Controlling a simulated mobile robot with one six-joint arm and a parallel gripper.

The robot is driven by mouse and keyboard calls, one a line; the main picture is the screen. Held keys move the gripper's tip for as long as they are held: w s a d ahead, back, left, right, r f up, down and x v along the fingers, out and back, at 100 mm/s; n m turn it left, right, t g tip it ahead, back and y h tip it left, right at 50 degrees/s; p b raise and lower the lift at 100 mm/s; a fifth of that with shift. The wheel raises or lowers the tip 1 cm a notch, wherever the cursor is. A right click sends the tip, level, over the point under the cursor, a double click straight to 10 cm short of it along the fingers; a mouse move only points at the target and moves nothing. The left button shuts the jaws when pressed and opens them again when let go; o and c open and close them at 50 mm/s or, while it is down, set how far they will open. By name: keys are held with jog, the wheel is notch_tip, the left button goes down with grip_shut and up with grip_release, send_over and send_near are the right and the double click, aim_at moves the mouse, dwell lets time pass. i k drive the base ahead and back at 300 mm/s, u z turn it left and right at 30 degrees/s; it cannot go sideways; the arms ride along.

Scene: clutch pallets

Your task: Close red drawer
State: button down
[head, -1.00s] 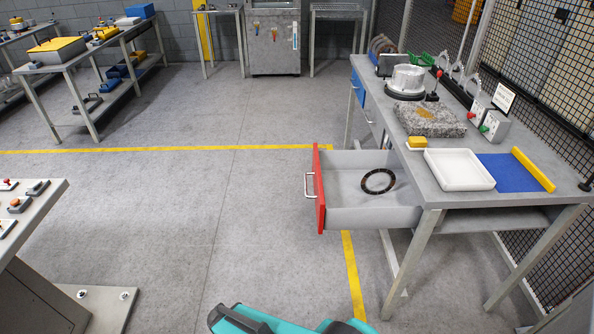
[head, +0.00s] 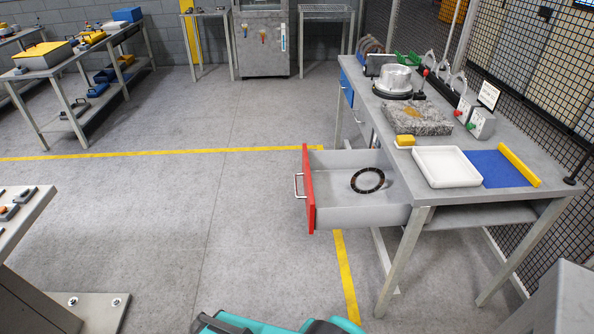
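The red drawer (head: 309,190) is pulled out from the left side of the grey workbench (head: 450,196). Its red front faces left and carries a silver handle (head: 298,186). A dark ring (head: 367,180) lies inside the open grey drawer tray. My gripper is not in view. Only a teal and dark part of my own body shows at the bottom edge, apart from the drawer.
Open floor (head: 180,230) lies left of the drawer. Another table edge (head: 22,215) is at far left.

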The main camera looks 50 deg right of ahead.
aim_at(332, 202)
jog(key=i, duration=0.95)
jog(key=u, duration=0.05)
